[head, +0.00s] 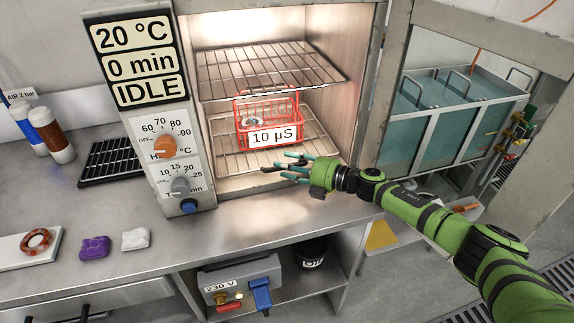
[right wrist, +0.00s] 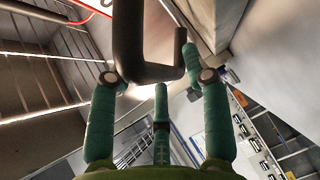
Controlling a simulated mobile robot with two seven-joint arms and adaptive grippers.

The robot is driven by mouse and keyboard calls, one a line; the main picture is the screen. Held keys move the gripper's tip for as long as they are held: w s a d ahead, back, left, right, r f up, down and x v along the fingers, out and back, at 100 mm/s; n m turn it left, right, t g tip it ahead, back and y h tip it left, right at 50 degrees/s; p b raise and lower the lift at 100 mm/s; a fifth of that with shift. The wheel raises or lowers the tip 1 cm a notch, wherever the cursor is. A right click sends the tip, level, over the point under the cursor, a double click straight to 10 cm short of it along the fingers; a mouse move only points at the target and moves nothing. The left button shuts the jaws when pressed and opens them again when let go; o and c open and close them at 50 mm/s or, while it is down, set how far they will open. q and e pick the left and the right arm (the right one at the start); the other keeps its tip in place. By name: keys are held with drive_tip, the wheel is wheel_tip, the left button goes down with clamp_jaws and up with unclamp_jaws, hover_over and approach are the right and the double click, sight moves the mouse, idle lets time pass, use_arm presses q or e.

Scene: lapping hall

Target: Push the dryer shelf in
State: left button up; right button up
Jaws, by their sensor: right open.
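The dryer (head: 358,100) stands open, with two wire shelves inside. The upper shelf (head: 255,72) is empty. The lower shelf (head: 310,150) carries a red wire basket (head: 268,108) labelled 10 µS; its front part shows near the chamber opening. My right gripper (head: 288,164) is open at the front of the lower shelf, its teal fingers pointing left. A dark handle (head: 268,169) shows beside the fingertips. In the right wrist view this dark bent handle (right wrist: 130,40) lies between or just before the open fingers (right wrist: 155,78); contact cannot be told. My left gripper is out of view.
The dryer door (head: 395,75) stands open to the right, close to my right arm. A control panel (head: 165,150) reading 20 °C, 0 min, IDLE is left of the chamber. Bottles (head: 57,137), a black rack (head: 110,163) and cloths (head: 94,247) lie on the bench.

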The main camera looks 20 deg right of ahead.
drive_tip(key=v, duration=0.7)
